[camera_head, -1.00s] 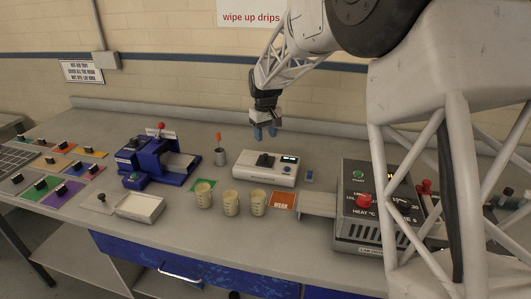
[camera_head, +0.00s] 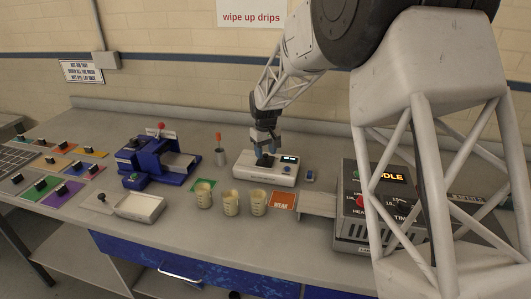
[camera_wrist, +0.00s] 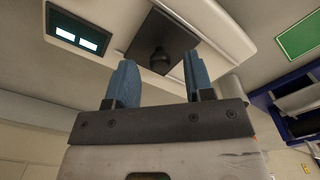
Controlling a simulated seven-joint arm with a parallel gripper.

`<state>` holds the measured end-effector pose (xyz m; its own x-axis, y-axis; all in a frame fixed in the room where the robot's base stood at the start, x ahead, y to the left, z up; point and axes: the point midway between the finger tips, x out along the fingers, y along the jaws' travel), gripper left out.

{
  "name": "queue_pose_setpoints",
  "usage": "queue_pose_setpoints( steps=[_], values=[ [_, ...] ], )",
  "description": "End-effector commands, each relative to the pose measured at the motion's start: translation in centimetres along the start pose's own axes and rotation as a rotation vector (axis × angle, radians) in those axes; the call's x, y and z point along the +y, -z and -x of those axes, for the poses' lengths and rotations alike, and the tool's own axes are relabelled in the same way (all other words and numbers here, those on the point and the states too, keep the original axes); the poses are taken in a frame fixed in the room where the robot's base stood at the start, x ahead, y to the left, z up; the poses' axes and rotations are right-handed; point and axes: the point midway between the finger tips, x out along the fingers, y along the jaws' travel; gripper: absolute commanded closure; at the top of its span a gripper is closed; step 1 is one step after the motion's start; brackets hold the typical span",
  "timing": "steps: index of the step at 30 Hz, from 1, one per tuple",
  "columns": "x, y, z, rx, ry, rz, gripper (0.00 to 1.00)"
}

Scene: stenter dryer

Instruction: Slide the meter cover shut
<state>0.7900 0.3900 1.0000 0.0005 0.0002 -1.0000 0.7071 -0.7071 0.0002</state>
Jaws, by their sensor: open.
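The white meter (camera_head: 284,180) sits on the bench, with a small lit display (camera_head: 289,159) on its right part. In the wrist view the meter (camera_wrist: 205,18) shows a dark square cover (camera_wrist: 150,36) with a round black knob (camera_wrist: 160,62), and the display (camera_wrist: 76,36) left of it. My gripper (camera_head: 265,158) is over the meter's left-middle part and hides most of the cover in the head view. Its blue fingers (camera_wrist: 159,68) are open and appear on either side of the knob. I cannot tell whether they touch it.
Several beakers (camera_head: 231,203) stand in front of the meter. A red-topped tool in a metal cup (camera_head: 220,156) and a blue machine (camera_head: 155,163) are to the left. A grey heater box (camera_head: 352,205) is at the right. A small blue item (camera_head: 309,176) lies beside the meter.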

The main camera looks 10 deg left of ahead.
Motion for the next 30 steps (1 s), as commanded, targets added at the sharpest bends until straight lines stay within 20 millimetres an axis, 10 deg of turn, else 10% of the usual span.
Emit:
queue_pose_setpoints(
  steps=[13, 22, 30],
  values=[
    [-0.01, -0.02, -0.69, 0.000, 0.000, 0.000, 0.54],
    [-0.01, -0.02, -0.68, 0.000, 0.000, 0.000, 1.00],
    [0.15, -0.17, -0.68, -0.001, 0.000, 0.000, 1.00]
  ],
)
